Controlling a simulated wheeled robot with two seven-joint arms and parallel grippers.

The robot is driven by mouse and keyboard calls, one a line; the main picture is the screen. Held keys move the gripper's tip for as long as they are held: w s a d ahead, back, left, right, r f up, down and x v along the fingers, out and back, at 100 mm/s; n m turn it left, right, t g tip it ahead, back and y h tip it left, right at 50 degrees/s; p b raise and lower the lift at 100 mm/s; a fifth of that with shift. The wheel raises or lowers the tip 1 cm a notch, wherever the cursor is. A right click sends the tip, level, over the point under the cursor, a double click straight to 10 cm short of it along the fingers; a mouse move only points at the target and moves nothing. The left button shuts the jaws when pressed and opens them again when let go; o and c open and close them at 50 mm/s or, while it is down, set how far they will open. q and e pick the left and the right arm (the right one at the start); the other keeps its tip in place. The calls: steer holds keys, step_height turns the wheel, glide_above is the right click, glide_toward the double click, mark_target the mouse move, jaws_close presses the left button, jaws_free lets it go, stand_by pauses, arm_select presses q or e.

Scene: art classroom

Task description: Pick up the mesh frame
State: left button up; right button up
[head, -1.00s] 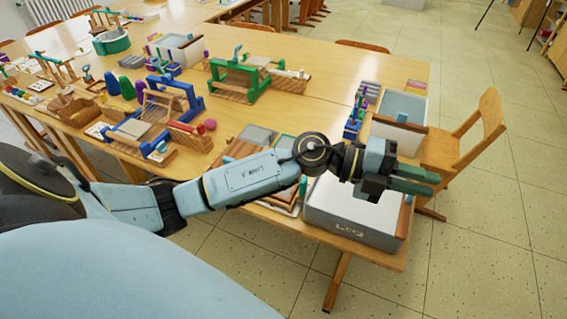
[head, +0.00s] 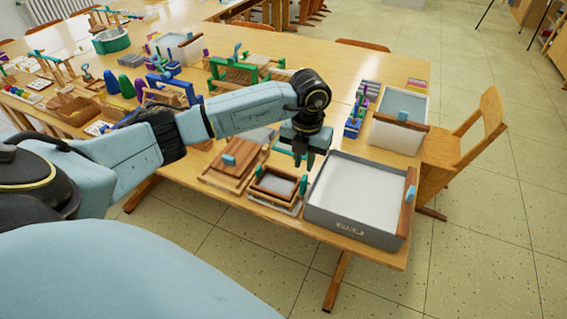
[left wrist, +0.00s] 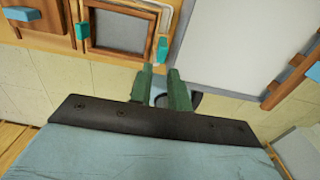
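The mesh frame (head: 268,194), a small wooden frame around a grey panel with green pieces at two sides, lies at the table's near edge. It appears to rest on another wooden piece. In the left wrist view the mesh frame (left wrist: 94,45) is at the top, left of centre. My left gripper (head: 309,160) points down above the table, beyond and slightly right of the frame in the head view. Its green fingers (left wrist: 160,75) are a little apart with nothing between them. They do not hold the frame. My right gripper is not in view.
A grey vat (head: 350,230) with a wooden bar on its right rim stands just right of the frame. A wooden board (head: 215,180) with a blue knob lies to its left. Another grey vat (head: 398,138) stands behind. A wooden chair (head: 470,150) is at the right.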

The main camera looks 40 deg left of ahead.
mark_target(304, 178)
arm_select(q)
steer(key=shift+f, duration=0.85)
steer(key=shift+d+f, duration=0.1)
steer(key=shift+f, duration=0.8)
steer(key=f, duration=0.4)
steer(key=shift+w+f+b, duration=0.2)
steer(key=shift+b, duration=0.15)
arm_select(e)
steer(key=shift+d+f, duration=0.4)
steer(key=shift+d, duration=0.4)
arm_select(q)
jaws_close()
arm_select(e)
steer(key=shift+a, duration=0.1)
